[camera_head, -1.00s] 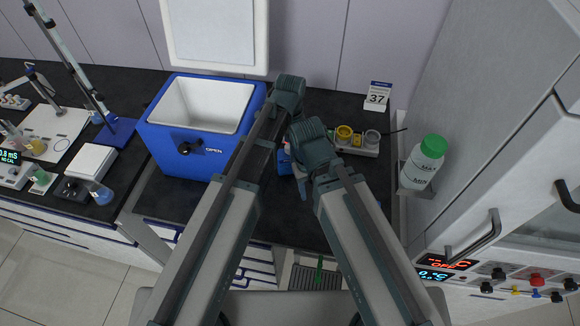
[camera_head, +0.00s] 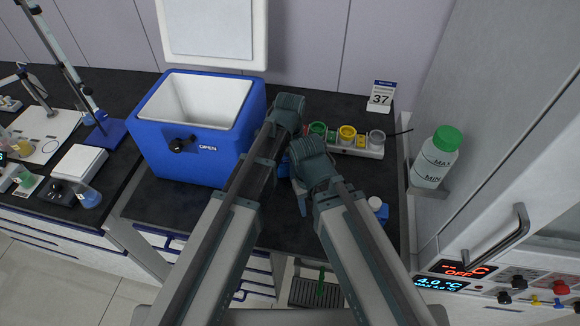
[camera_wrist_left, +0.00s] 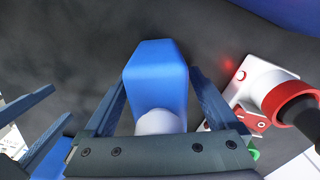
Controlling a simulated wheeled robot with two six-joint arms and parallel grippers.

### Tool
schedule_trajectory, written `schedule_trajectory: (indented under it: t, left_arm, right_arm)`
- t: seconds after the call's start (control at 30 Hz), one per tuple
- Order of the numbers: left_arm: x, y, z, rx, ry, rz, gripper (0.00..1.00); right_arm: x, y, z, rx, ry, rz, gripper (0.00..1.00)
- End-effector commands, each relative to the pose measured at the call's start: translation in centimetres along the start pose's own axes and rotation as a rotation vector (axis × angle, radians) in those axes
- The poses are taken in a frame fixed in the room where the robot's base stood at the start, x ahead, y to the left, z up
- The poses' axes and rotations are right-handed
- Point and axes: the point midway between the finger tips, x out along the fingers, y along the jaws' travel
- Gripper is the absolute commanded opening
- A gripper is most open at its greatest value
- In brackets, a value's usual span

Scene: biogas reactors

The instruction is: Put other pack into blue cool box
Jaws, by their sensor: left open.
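The blue cool box (camera_head: 195,152) stands at the left on the dark bench, with its lid (camera_head: 213,35) up and its white inside bare where I see it. A blue pack (camera_wrist_left: 157,70) with a pale round cap (camera_wrist_left: 160,122) is in the left wrist view. My left gripper (camera_wrist_left: 157,84) is open, with one finger on each side of this pack; I cannot tell whether they touch it. In the head view, a bit of blue (camera_head: 284,164) shows between my arms, which hide the rest. My right gripper (camera_head: 300,196) is close by; its fingers look apart and empty.
A rack with coloured caps (camera_head: 347,134) and a small sign (camera_head: 381,96) stand behind.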

Motion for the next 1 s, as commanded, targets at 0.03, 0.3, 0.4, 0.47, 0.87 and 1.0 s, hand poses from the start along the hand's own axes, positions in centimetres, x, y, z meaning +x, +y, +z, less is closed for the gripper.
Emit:
schedule_trajectory:
  t: [0.03,0.3,0.4,0.47,0.87,1.0]
  left_arm:
    - [0.08,-0.01,0.00,0.000,0.000,0.000,0.93]
    - [-0.06,-0.01,0.01,0.000,0.000,0.000,0.73]
    - [-0.06,-0.01,0.01,0.000,0.000,0.000,0.55]
    - [-0.06,-0.01,0.01,0.000,0.000,0.000,0.44]
    - [-0.06,0.00,0.01,0.000,0.000,0.000,0.00]
    - [-0.07,-0.01,0.01,0.000,0.000,0.000,0.00]
  right_arm:
    - [0.08,-0.01,0.00,0.000,0.000,0.000,0.50]
    - [-0.06,0.01,0.00,0.000,0.000,0.000,0.50]
    - [-0.06,0.00,0.00,0.000,0.000,0.000,0.50]
    - [-0.06,0.00,0.00,0.000,0.000,0.000,0.50]
    - [-0.06,0.01,0.00,0.000,0.000,0.000,0.50]
    - [-0.07,0.01,0.00,0.000,0.000,0.000,0.50]
